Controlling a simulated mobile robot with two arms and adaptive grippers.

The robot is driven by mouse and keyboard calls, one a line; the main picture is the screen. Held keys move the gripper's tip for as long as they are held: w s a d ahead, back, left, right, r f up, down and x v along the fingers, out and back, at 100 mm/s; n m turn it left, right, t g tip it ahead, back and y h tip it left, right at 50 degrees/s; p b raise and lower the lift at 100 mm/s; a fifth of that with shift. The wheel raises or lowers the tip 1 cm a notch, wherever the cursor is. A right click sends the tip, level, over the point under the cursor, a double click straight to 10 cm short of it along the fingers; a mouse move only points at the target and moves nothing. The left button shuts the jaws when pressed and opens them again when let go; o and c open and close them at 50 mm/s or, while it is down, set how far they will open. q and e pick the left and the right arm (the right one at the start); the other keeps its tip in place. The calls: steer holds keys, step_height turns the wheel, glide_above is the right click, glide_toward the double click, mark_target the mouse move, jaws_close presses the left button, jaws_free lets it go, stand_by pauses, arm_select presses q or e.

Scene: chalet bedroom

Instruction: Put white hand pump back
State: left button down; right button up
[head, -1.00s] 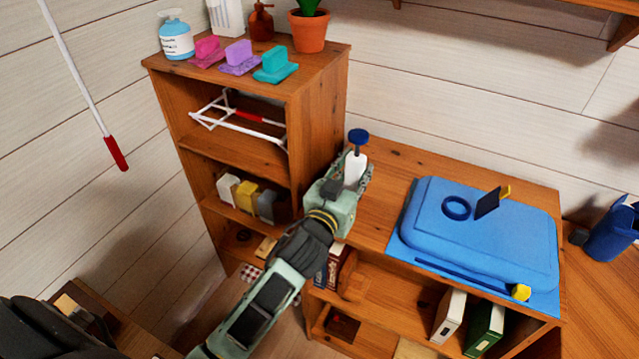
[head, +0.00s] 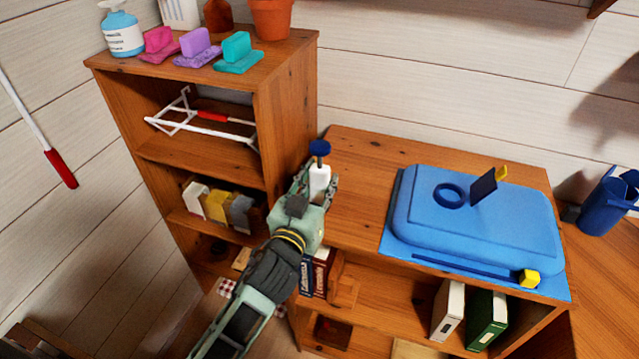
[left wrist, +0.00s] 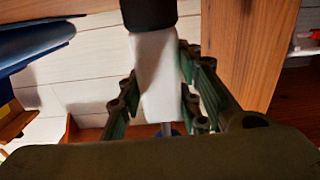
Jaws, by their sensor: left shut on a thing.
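The white hand pump (head: 319,183), with a white body and a blue knob on top, is in my left gripper (head: 313,190) in the head view. The gripper is shut on its body. The pump looks upright, at the left end of the low shelf's wooden top (head: 361,180) and close to the tall bookcase. I cannot tell whether its base touches the wood. In the left wrist view, the white pump body (left wrist: 156,75) is between the fingers (left wrist: 157,100), with a black end at the top and a bit of blue below. My right gripper is not in view.
The tall bookcase (head: 290,95) stands left of the pump, with a bottle (head: 121,30), coloured blocks and a plant pot (head: 270,17) on top. A blue case (head: 475,225) covers the low shelf's right part. Bare wood lies between the pump and the case.

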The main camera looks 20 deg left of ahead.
arm_select(q)
steer(key=shift+s+r, duration=0.1)
steer(key=shift+d, duration=0.1)
steer(key=c, duration=1.7)
jaws_free()
steer(key=shift+f, duration=0.2)
steer(key=o, duration=0.4)
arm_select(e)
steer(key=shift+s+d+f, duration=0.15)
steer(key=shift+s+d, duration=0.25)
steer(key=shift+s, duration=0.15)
arm_select(q)
steer(key=shift+r, duration=0.1)
